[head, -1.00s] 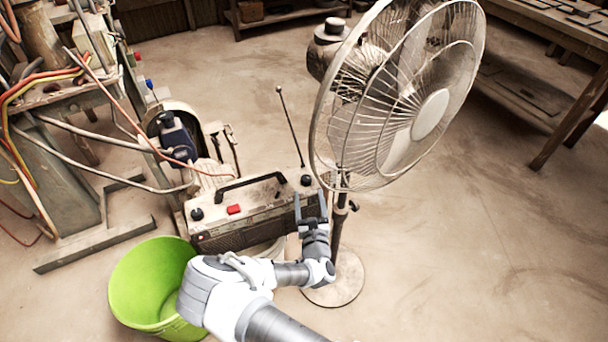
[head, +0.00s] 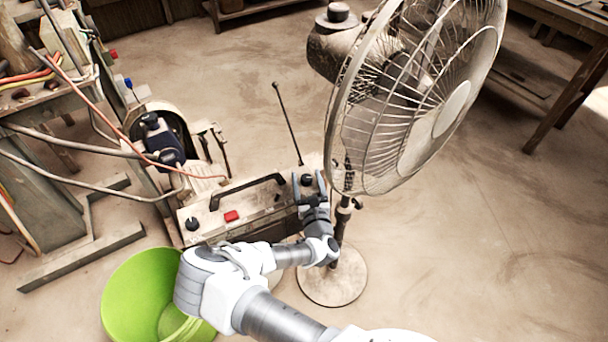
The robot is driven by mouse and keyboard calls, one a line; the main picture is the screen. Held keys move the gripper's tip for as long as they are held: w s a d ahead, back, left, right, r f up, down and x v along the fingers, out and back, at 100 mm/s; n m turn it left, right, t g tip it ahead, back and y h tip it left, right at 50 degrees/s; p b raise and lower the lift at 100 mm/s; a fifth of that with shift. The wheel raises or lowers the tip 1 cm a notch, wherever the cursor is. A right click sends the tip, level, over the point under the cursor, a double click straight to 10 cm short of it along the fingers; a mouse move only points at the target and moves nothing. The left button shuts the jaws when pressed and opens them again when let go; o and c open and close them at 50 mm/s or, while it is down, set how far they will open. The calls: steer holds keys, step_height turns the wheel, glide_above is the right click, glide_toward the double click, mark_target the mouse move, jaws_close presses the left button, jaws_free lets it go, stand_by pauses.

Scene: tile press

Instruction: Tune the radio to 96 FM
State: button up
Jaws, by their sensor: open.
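The radio (head: 262,214) is a worn, pale box with a dark handle and a red button (head: 231,216) on its top. One black knob (head: 192,223) sits at its left end. Another black knob (head: 307,180) sits at its right end, near the raised antenna (head: 288,122). My gripper (head: 309,177) is open at the right end of the radio, with its fingers to either side of the right knob. I cannot tell whether they touch it. My arm hides part of the radio's front, and the dial reading is not visible.
A standing fan (head: 420,95) is close on the right, its round base (head: 332,276) near my wrist. A green bucket (head: 140,290) is at the lower left. A machine with cables (head: 160,140) stands behind left. Open floor lies to the right.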

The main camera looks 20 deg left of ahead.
steer(key=shift+w+a, duration=0.1)
steer(key=shift+w, duration=0.15)
jaws_close()
steer(key=shift+r, duration=0.1)
stand_by(0.3)
